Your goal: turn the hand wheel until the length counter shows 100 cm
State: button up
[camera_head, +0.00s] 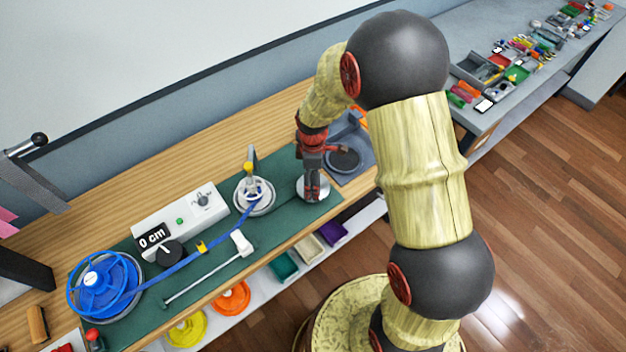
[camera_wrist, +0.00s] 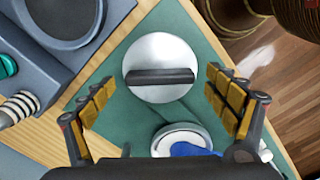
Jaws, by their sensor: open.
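The length counter (camera_head: 153,236) reads 0 cm on a white box. A blue strap (camera_head: 190,257) runs from a blue spoked wheel (camera_head: 92,280) at the left to a pale round disc (camera_head: 253,197) with a yellow knob. I cannot tell for sure which round part is the hand wheel. My gripper (camera_head: 312,192) is over a silver disc (camera_head: 323,189) at the mat's right end. In the wrist view my gripper (camera_wrist: 165,103) is open and empty. The silver disc (camera_wrist: 148,50) shows ahead between its fingers, with a black bar handle (camera_wrist: 160,76) across it.
A grey panel (camera_wrist: 35,60) with a dark round dish lies beyond the silver disc. A black knob (camera_head: 169,253) and a white-handled rod (camera_head: 205,280) lie between the wheels. Small items crowd the far-right bench.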

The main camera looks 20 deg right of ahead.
jog(key=shift+f, duration=0.3)
jog(key=shift+c, duration=0.5)
jog(key=c, duration=1.1)
jog(key=shift+o, duration=0.2)
